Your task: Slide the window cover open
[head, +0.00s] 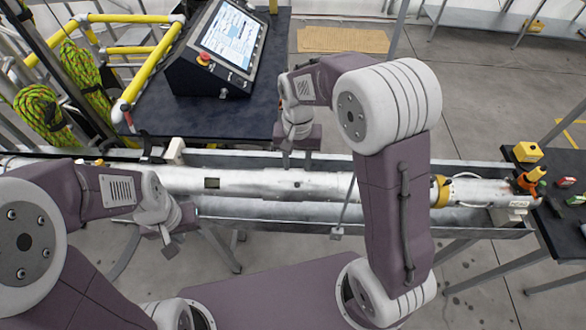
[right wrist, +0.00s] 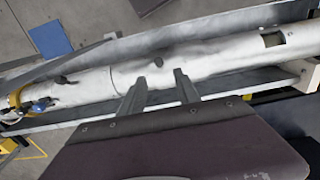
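A long white metal tube (head: 240,182) lies across a grey trough; it also shows in the right wrist view (right wrist: 215,58). A dark rectangular window opening (head: 212,184) is in the tube, and in the right wrist view it is at upper right (right wrist: 272,40). A small dark knob (right wrist: 157,60) stands on the tube section beside it; I cannot tell the cover's exact edges. My right gripper (right wrist: 160,77) is open, its fingers apart and empty, with the knob just beyond and between the tips. My left gripper (head: 170,246) is in front of the trough; its opening is unclear.
The trough (head: 480,232) has raised walls along the tube. A control console (head: 215,48) stands on a dark table behind. Yellow rails (head: 150,68) and green rope (head: 40,110) are at left. Tools and a yellow block (head: 528,152) lie on the right table.

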